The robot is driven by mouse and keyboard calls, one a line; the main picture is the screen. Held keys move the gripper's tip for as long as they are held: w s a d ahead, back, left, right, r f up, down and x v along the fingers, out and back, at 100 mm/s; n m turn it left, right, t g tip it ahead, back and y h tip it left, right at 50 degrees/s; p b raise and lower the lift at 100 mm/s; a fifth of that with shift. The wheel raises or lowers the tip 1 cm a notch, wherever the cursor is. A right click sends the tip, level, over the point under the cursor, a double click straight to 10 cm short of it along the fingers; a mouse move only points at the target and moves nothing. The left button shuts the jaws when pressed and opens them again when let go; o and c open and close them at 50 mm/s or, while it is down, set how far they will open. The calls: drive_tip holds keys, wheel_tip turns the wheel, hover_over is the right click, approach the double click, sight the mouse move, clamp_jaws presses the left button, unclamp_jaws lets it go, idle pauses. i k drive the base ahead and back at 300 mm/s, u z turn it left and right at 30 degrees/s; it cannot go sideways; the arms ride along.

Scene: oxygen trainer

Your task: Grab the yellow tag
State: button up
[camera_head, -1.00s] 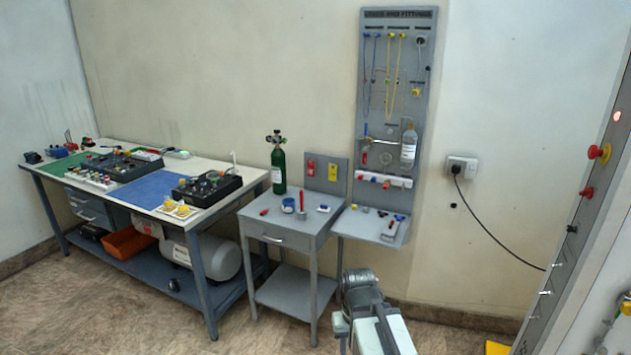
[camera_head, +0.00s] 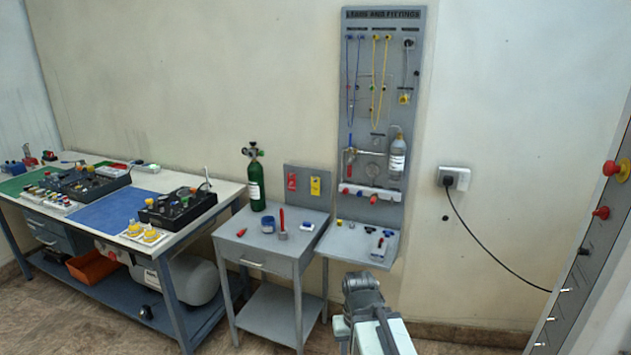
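Nothing covers the yellow tag. I make out no gripper fingers, so my gripper does not show.
A workbench (camera_head: 172,179) stands left. A black cable (camera_head: 484,252) hangs right.

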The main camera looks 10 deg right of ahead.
sight(314, 187)
drive_tip(key=z, duration=0.05)
drive_tip(key=i, duration=0.35)
drive_tip(key=u, duration=0.2)
drive_tip(key=k, duration=0.85)
drive_tip(key=z, duration=0.15)
drive_tip(key=i, duration=0.9)
drive_tip(key=z, duration=0.3)
drive_tip(key=i, duration=1.5)
drive_tip(key=u, duration=2.5)
